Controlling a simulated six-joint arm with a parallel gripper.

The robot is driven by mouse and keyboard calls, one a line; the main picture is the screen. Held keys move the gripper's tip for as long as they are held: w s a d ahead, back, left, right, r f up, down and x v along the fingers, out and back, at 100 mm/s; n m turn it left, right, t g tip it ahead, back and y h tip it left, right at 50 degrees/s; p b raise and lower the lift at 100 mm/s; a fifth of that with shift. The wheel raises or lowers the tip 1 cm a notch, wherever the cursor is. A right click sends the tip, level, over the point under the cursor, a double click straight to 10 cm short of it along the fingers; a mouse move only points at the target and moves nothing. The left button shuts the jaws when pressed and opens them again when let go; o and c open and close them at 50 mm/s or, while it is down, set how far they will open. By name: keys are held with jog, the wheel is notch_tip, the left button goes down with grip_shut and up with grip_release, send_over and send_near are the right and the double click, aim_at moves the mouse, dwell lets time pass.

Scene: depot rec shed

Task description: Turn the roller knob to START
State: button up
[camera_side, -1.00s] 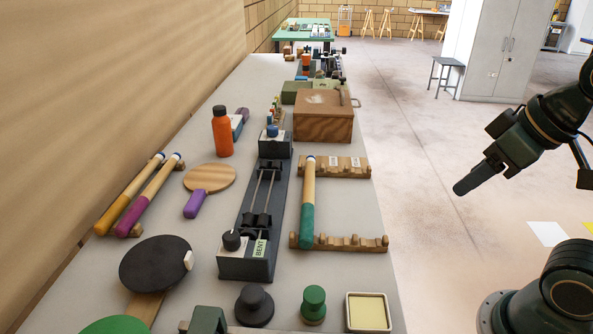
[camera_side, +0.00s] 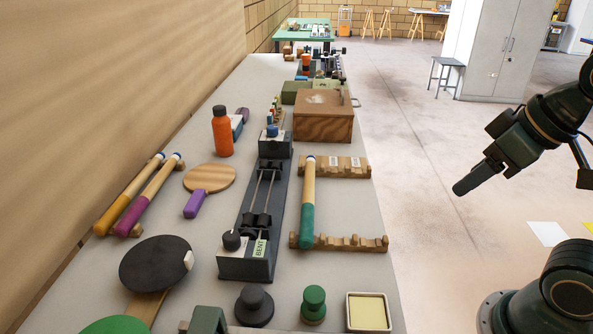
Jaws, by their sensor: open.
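The roller device (camera_side: 262,206) is a long dark frame with two rails, lying lengthwise on the bench. A black knob (camera_side: 232,239) sits on the pale top of its near end block, beside a label that reads BENT. A blue knob (camera_side: 272,131) sits on the far end block. I cannot make out a START mark. My gripper (camera_side: 465,188) is open and empty, in the air right of the bench, well apart from the roller device.
A wooden rack (camera_side: 350,243) holds a green-handled cue or bat (camera_side: 309,205) right of the device. A wooden box (camera_side: 323,118) stands behind. A green knob (camera_side: 314,303) and yellow-topped tray (camera_side: 367,297) are in front.

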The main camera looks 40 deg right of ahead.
jog(key=w+a+r+m+g+y, duration=0.1)
jog(key=w+a+r+m, duration=0.1)
jog(key=w+a+m, duration=0.4)
jog(key=w+a+r+m+g+y, duration=0.1)
jog(key=w+a+r+m+y, duration=0.15)
jog(key=w, duration=0.65)
jog(key=m+g, duration=0.3)
jog(key=m, duration=0.7)
send_over(231, 235)
jog(key=d, duration=0.6)
notch_tip(231, 235, down, 7)
jog(key=shift+y, duration=0.45)
jog(key=shift+a, duration=0.15)
jog(key=x, duration=1.3)
jog(key=shift+s+a+f, duration=0.15)
jog(key=shift+s+f, duration=0.15)
jog(key=shift+s, duration=0.05)
